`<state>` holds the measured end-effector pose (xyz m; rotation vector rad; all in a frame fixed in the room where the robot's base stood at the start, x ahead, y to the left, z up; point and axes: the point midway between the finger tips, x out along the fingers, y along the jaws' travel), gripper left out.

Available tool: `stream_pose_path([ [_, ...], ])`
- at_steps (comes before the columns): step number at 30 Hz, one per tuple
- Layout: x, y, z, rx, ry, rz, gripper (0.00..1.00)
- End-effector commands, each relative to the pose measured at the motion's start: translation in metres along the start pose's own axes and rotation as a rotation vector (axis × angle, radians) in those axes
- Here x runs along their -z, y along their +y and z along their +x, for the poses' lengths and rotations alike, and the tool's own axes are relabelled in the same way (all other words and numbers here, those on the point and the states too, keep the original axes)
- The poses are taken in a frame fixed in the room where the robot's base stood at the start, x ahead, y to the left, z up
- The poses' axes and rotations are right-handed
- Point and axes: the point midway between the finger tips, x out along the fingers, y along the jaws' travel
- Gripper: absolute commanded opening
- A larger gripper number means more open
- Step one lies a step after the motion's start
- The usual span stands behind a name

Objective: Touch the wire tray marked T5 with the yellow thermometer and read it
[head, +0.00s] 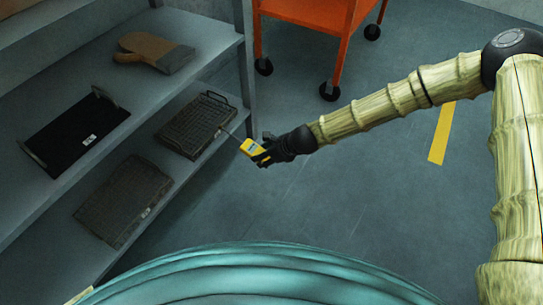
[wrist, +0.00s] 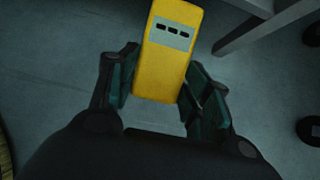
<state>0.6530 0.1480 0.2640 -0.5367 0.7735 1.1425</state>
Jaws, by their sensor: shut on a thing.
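The yellow thermometer (head: 251,147) is in my gripper (head: 264,152), which is shut on its body. Its thin probe points up and left toward a dark wire tray (head: 190,127) on the lower shelf. The probe's tip is close to the tray's right edge; I cannot tell whether it touches. In the wrist view the thermometer (wrist: 165,72) stands between the fingers of my gripper (wrist: 160,82), and its grey display shows three dark dashes. A second wire tray (head: 124,195) lies nearer on the same shelf. The tray tags are too small to read.
The upper shelf (head: 28,115) holds a black tray (head: 75,132) with handles and a tan oven mitt (head: 150,50). A grey shelf post (head: 245,60) stands just behind the far tray. An orange cart (head: 310,14) on casters stands behind. The floor right of the shelf is clear.

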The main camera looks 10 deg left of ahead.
Motion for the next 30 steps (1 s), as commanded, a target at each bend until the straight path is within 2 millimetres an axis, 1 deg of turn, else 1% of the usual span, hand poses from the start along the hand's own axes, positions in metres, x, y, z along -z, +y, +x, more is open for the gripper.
stream_pose_path([
  [10, -0.023, 0.0, 0.022, 0.0, 0.0, -0.001, 0.21],
  [12, -0.016, 0.0, 0.029, 0.0, 0.0, 0.002, 0.21],
  [18, -0.01, -0.001, 0.037, 0.0, 0.0, 0.001, 0.21],
  [30, -0.008, -0.001, 0.039, 0.001, 0.0, 0.001, 0.21],
])
